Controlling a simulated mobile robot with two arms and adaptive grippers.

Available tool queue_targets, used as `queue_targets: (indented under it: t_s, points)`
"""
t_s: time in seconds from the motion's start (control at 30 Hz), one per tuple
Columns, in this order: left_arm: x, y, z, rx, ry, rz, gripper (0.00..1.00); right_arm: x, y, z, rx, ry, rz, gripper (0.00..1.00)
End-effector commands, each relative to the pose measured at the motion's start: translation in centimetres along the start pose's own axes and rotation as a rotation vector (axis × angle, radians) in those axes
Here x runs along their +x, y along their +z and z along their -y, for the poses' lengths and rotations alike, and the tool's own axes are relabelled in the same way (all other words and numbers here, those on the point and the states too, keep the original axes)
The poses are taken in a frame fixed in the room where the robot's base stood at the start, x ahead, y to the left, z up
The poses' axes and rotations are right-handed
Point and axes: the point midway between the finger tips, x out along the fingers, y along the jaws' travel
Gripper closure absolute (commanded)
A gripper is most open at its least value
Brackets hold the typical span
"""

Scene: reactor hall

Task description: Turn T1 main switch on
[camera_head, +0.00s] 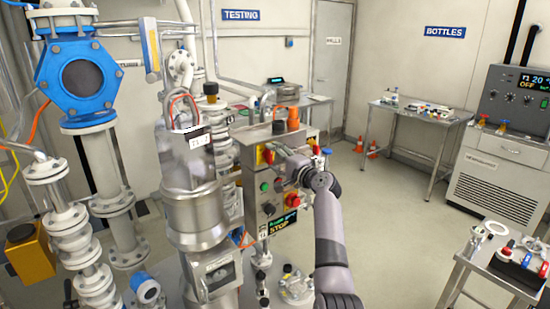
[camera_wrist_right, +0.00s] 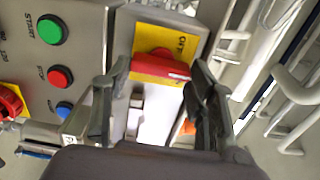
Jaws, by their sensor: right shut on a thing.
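A red switch handle on a yellow plate (camera_head: 262,155) sits at the upper part of a grey control box (camera_head: 252,204). In the right wrist view the red handle (camera_wrist_right: 162,66) lies between the fingers of my right gripper (camera_wrist_right: 150,88), which is shut on it. In the head view my right gripper (camera_head: 279,153) reaches the box from the right, and its hand partly hides the box. The cabinet (camera_head: 503,150) at the far right has a display (camera_head: 533,82) reading T1 and OFF. My left gripper is not in view.
The box also carries a green START button (camera_wrist_right: 51,30), a red button (camera_wrist_right: 60,76), a blue button (camera_wrist_right: 65,109) and a red emergency stop (camera_head: 292,200). Glass and steel piping crowds the left. A side table (camera_head: 480,262) stands at lower right. The floor between is clear.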

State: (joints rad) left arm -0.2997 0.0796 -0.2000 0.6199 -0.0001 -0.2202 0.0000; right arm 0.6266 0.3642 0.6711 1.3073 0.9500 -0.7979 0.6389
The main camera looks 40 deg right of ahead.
Motion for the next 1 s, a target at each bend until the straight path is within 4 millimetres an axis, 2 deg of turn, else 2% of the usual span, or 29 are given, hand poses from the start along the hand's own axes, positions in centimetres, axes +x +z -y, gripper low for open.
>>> queue_targets:
  t_s: [0.3, 0.33, 0.6, 1.0]
  points:
    - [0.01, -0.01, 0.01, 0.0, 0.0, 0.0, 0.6, 0.0, 0.0, -0.14, 0.006, 0.001, 0.0, 0.76]
    - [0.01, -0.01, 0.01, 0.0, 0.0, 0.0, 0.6, 0.0, 0.0, -0.14, 0.006, 0.001, 0.0, 0.47]
    - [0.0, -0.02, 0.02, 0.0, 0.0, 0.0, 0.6, 0.0, 0.0, -0.08, 0.004, 0.001, 0.0, 0.29]
    - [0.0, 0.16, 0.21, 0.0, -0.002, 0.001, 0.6, -0.43, -0.05, -0.1, 0.001, 0.001, -0.001, 0.28]
